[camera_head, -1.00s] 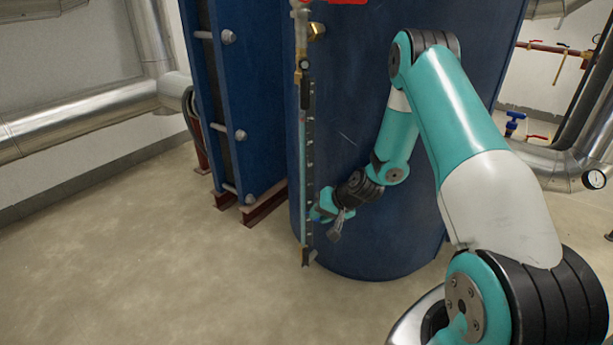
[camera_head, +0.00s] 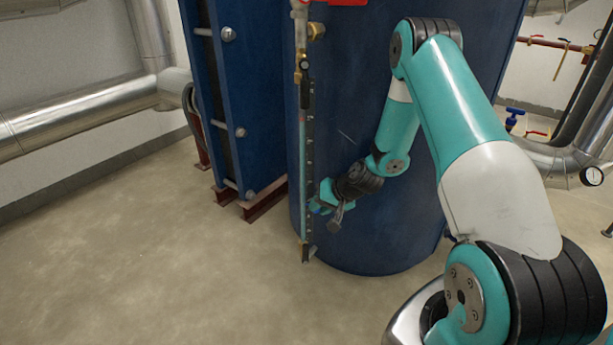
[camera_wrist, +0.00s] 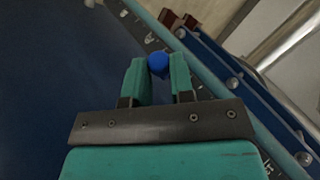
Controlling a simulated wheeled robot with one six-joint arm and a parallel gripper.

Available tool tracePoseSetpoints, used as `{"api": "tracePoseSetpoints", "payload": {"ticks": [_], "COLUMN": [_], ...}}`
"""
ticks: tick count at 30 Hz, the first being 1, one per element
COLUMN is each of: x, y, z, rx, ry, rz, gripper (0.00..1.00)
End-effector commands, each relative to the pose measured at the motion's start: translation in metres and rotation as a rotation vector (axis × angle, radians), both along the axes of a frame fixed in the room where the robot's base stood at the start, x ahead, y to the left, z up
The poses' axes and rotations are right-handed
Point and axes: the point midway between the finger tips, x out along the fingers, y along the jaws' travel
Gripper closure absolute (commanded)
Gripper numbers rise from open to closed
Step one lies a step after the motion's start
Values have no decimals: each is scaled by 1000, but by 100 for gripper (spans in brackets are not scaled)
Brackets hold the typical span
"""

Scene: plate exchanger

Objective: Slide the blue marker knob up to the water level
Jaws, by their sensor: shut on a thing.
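The blue marker knob (camera_wrist: 158,64) shows in the wrist view between the two teal fingers of my gripper (camera_wrist: 159,70). The gripper is shut on it. In the head view my gripper (camera_head: 316,203) is at the lower part of the upright level gauge, where the knob is mostly hidden by the fingers. The gauge's glass tube (camera_head: 302,150) shows a light blue column reaching up to near the dark fitting at its upper part. A dark scale strip (camera_head: 311,140) with marks runs beside the tube. In the wrist view the scale strip (camera_wrist: 135,22) runs diagonally past the knob.
The large blue tank (camera_head: 350,110) stands right behind the gauge. A blue plate exchanger (camera_head: 240,110) stands to the left. Silver pipes (camera_head: 85,110) run along the left wall. The floor in front is clear.

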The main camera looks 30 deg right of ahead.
Motion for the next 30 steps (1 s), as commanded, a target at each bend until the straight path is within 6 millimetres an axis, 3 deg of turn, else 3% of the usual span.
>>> {"api": "tracePoseSetpoints", "payload": {"ticks": [30], "x": [0], "y": [0], "z": [37], "rx": [1], "ry": [0], "rz": [1], "gripper": [100]}}
